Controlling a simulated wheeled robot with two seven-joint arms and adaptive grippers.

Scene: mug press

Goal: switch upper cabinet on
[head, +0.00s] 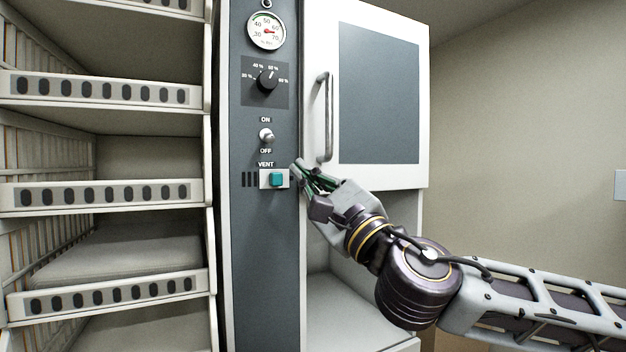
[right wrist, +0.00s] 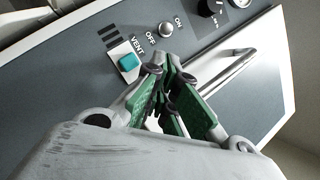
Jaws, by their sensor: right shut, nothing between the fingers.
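The upper cabinet (head: 422,120) has a closed white door with a grey inset and a vertical handle (head: 325,118). On the grey control panel (head: 263,260) to its left is a metal toggle switch (head: 266,135) between the ON and OFF labels. I cannot tell clearly which way its lever points. The switch also shows in the right wrist view (right wrist: 166,30). My right gripper (head: 298,168) is shut and empty, below and right of the switch and apart from it. Its fingertips are beside the teal VENT button (head: 277,179); I cannot tell whether they touch anything. My left gripper is out of view.
A round gauge (head: 267,30) and a black percent knob (head: 267,80) sit above the switch. A rack of white slotted shelves (head: 105,193) stands at the left. An open compartment (head: 350,315) lies below the door. A bare wall (head: 530,130) is at the right.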

